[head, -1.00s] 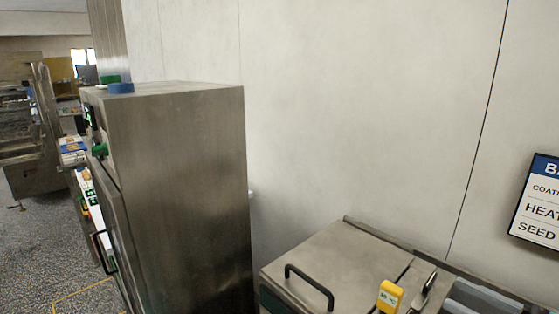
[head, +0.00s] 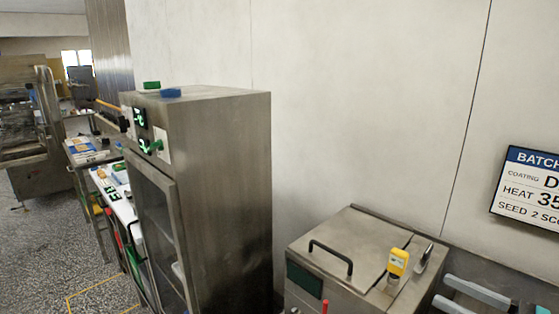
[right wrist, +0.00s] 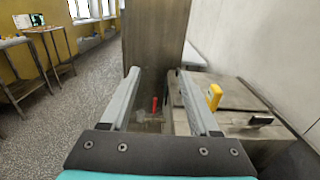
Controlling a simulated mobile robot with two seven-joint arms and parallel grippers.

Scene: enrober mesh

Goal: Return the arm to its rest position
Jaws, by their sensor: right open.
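My right gripper (head: 443,288) shows at the lower right of the head view as two grey fingers in front of the low steel machine. In the right wrist view the same gripper (right wrist: 158,80) has its two grey fingers spread apart. Nothing is seen between the fingertips except the scene beyond. My left gripper is in neither view.
A tall steel cabinet (head: 227,190) stands at left centre against the wall. A low steel machine (head: 330,285) with a black handle carries a yellow device (head: 398,262). A batch sign (head: 528,190) hangs at right. Speckled floor (head: 45,240) is open at left.

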